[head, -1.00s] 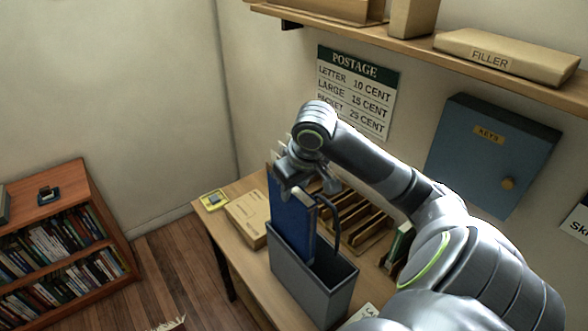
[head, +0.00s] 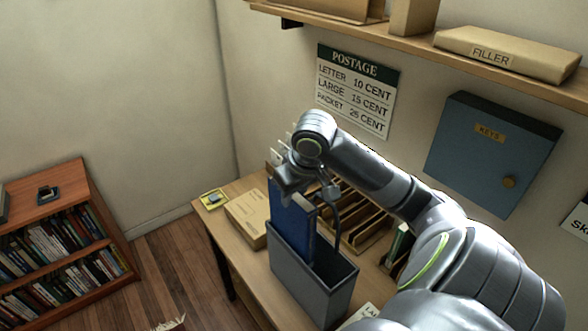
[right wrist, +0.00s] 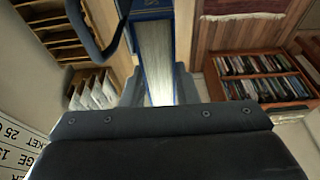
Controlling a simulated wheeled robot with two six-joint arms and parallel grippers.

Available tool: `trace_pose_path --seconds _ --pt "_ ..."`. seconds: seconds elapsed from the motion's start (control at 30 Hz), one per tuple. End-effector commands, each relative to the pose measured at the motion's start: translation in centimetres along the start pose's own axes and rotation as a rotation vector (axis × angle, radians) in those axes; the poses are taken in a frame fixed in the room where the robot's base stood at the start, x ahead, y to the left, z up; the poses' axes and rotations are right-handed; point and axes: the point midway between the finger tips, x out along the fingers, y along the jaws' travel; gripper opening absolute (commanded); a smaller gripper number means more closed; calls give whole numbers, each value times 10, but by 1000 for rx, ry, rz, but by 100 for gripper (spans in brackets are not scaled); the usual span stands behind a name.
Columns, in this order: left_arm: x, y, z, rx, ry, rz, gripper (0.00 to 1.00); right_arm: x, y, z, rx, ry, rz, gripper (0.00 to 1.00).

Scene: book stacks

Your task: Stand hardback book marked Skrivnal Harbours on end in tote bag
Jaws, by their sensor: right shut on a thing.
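A blue hardback book (head: 291,230) stands on end, its lower part inside the grey tote bag (head: 302,287) at the bag's left end. No title can be read on it. My right gripper (head: 291,188) is shut on the top of the book. In the right wrist view the book (right wrist: 154,58) shows its pale page edges between the two fingers. The bag's dark handle (head: 336,212) arches up just right of the book. The book's bottom is hidden inside the bag. My left gripper is not in view.
The bag stands on a wooden table with a cardboard parcel (head: 248,216) to its left and a wooden sorter (head: 352,215) behind it. A green book (head: 398,243) stands to the right. A wall shelf (head: 420,52) hangs above.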

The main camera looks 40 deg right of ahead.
Motion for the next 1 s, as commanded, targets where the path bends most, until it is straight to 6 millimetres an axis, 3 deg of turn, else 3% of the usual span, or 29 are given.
trace_pose_path --seconds 1.0 --pt "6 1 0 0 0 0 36 20 0 6 0 3 0 0"
